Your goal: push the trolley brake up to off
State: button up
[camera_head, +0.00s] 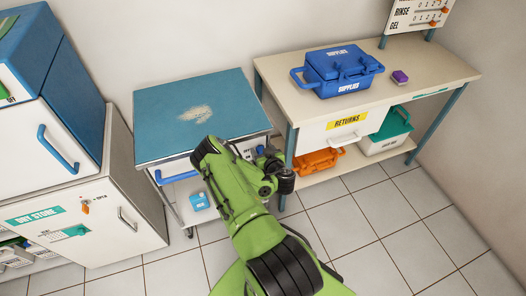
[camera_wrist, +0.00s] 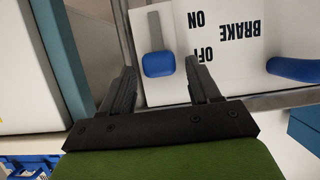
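The trolley (camera_head: 185,135) has a teal top and stands against the wall in the head view. In the wrist view its white brake panel (camera_wrist: 221,78) appears upside down, with the words BRAKE, OFF and ON. A grey strip (camera_wrist: 154,28) with a blue brake knob (camera_wrist: 158,66) at its lower end is left of the words; the knob is about level with OFF. My gripper (camera_wrist: 161,72) is open, its two dark fingers on either side of the knob in the picture. I cannot tell whether either finger touches it. In the head view my arm hides part of the trolley's front.
A blue handle (camera_wrist: 293,70) sits right of the panel in the wrist view. A bench (camera_head: 425,75) with a blue supplies box (camera_head: 340,70) stands right of the trolley. A white cabinet (camera_head: 95,200) stands at its left. The tiled floor (camera_head: 400,220) at front right is clear.

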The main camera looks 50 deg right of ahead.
jog(key=p+v, duration=1.5)
jog(key=p, duration=0.4)
jog(key=shift+s+a+r+p, duration=0.2)
jog(key=shift+s+p, duration=0.1)
jog(key=shift+p, duration=0.1)
jog(key=shift+d+f, duration=0.1)
